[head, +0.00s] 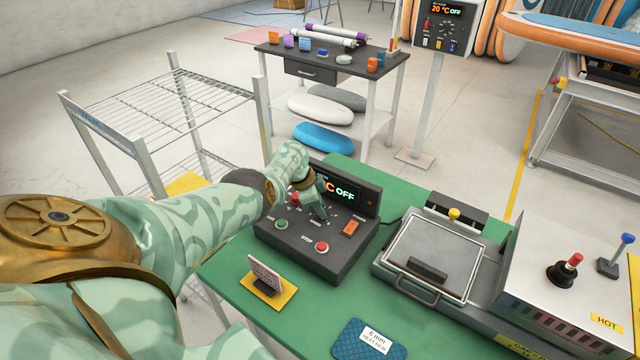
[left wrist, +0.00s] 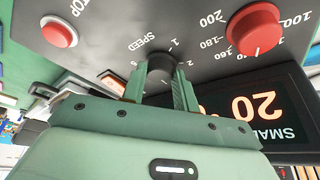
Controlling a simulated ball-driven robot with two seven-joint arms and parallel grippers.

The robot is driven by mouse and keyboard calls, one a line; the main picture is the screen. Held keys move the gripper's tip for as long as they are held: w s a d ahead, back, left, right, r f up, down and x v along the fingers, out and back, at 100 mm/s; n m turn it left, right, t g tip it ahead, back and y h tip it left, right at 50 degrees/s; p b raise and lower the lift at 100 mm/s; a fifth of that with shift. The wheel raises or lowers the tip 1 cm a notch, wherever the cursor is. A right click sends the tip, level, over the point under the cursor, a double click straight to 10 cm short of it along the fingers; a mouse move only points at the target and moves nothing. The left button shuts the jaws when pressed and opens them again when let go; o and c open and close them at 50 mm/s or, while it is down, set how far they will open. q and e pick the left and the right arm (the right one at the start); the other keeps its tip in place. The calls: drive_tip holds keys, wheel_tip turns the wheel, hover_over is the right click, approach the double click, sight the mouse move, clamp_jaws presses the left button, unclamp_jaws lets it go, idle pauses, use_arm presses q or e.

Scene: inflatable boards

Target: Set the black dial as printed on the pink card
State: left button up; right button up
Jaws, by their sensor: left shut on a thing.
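The black dial (left wrist: 160,68) sits beside the word SPEED on a dark control box (head: 300,246). My left gripper (left wrist: 160,88) is shut on the black dial, one finger on each side, as the left wrist view shows. In the head view my left gripper (head: 317,208) reaches down onto the box's panel and hides the dial. Numbers 1 and 2 show near the dial; its pointer setting cannot be read. The pink card (head: 264,271) stands in a yellow-based holder in front of the box; its print is too small to read. My right gripper is not in view.
The box carries a red dial (left wrist: 254,28), a red STOP button (head: 321,247), a green button (head: 281,224) and an orange switch (head: 351,228). A press (head: 432,250) stands to the right, a blue pad (head: 369,340) in front. Green tabletop is bare around the card.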

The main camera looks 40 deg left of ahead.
use_arm(q)
drive_tip(key=shift+m, duration=0.4)
drive_tip(key=o, duration=1)
drive_tip(key=shift+w, duration=0.1)
drive_tip(key=shift+c, duration=0.2)
drive_tip(key=p+v, duration=1.3)
drive_tip(key=v, duration=0.3)
drive_tip(key=shift+w+a+p, duration=0.15)
drive_tip(key=shift+p, duration=0.25)
drive_tip(key=shift+r, duration=0.1)
